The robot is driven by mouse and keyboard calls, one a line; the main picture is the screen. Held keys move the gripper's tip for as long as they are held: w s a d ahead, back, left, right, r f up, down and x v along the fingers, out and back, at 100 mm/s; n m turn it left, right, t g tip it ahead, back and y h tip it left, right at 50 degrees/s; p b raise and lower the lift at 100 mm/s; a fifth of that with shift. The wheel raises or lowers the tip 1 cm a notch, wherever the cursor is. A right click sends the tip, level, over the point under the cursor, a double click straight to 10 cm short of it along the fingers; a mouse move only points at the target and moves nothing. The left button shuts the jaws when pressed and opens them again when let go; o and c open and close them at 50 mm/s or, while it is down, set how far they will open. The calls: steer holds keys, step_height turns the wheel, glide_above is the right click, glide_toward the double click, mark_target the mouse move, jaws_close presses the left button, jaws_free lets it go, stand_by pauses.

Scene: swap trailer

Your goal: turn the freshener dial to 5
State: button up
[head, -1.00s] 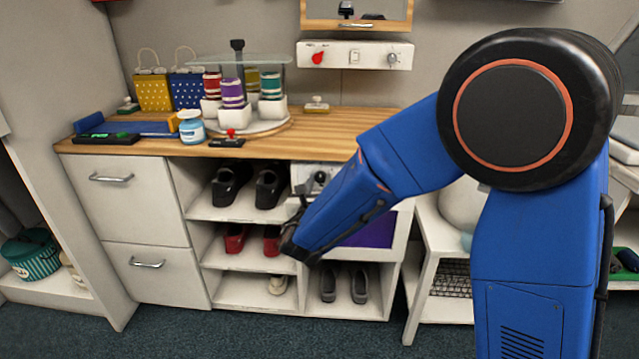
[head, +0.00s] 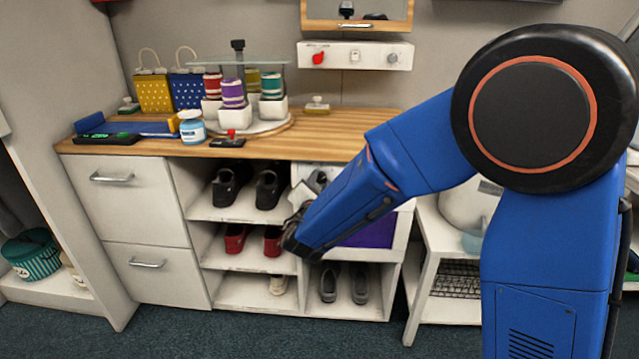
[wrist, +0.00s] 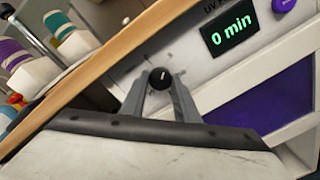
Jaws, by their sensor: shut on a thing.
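The freshener is a white unit with a purple window (wrist: 256,108), built in under the worktop; part of it also shows in the head view (head: 372,232), behind my arm. Its black round dial (wrist: 161,76) has a short white mark and sits on the white front panel. A display (wrist: 230,34) beside the dial reads "0 min" in green. My gripper (wrist: 160,88) is shut on the dial, one finger on each side of it. The dial's number scale cannot be read in the wrist view. In the head view my forearm hides most of the dial and gripper.
A purple button (wrist: 284,4) lies past the display. The wooden worktop edge (wrist: 110,65) runs close beside my gripper. Shoe shelves (head: 240,213) stand left of the freshener. Spools on a round stand (head: 262,126) and a blue-labelled jar (head: 191,128) are on the worktop.

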steer(key=shift+m, duration=0.6)
steer(key=o, duration=1.1)
steer(key=shift+c, duration=0.2)
steer(key=shift+s, duration=0.1)
steer(key=s+a, duration=0.1)
steer(key=s, duration=1.6)
steer(key=shift+r, duration=0.4)
steer(key=shift+s, duration=0.1)
